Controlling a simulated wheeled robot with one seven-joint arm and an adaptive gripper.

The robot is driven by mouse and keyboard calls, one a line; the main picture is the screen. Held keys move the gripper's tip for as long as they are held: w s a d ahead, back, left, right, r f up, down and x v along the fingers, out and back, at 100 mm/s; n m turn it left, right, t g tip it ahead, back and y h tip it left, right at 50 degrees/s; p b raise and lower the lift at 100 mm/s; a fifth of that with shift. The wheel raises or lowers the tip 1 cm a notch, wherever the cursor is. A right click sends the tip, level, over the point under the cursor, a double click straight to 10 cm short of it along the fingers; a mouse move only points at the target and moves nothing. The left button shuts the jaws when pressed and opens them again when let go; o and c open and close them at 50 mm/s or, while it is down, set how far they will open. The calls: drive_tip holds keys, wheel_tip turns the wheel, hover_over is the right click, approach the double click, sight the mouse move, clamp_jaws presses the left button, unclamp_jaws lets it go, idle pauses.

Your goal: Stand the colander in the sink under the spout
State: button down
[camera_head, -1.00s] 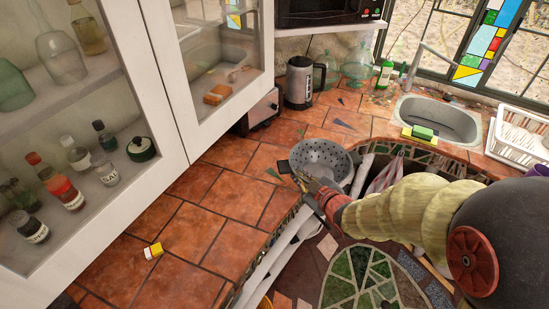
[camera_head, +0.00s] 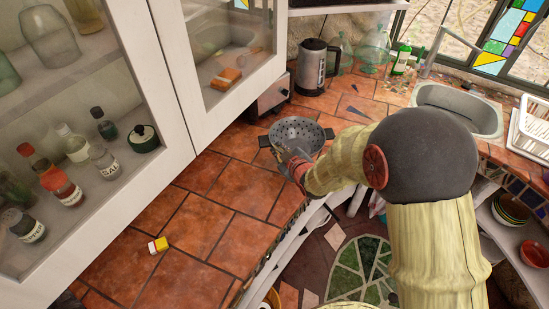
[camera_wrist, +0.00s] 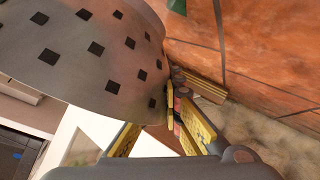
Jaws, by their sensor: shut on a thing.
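The grey perforated colander (camera_head: 297,133) is upright over the tiled counter, well left of the sink. Whether its base touches the tiles is hidden. My gripper (camera_head: 287,160) is shut on its near side; the exact grip spot is unclear. In the wrist view the colander's wall (camera_wrist: 95,45) fills the upper left, beside my gripper's yellow-padded fingers (camera_wrist: 172,112). The sink (camera_head: 460,105) is set in the counter at the right. Its spout (camera_head: 434,50) rises at the back left of the basin. My arm covers the counter just in front of the sink.
A kettle (camera_head: 312,68) and a toaster (camera_head: 270,98) stand behind the colander. Bottles (camera_head: 402,60) stand left of the spout, and a white dish rack (camera_head: 530,135) is right of the sink. Glass-door cabinets (camera_head: 165,80) flank the left. A yellow-red box (camera_head: 158,245) lies on otherwise clear front tiles.

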drive_tip(key=shift+w+a+f, duration=0.3)
drive_tip(key=shift+w+f, duration=0.1)
drive_tip(key=shift+f, duration=0.15)
drive_tip(key=shift+w+a+f, duration=0.3)
drive_tip(key=shift+w+f, duration=0.1)
drive_tip(key=shift+f, duration=0.15)
drive_tip(key=shift+f+b, duration=0.6)
drive_tip(key=shift+f, duration=0.9)
drive_tip(key=shift+f, duration=0.1)
drive_tip(key=c, duration=2)
unclamp_jaws()
drive_tip(key=shift+f, duration=0.1)
drive_tip(key=shift+o, duration=0.2)
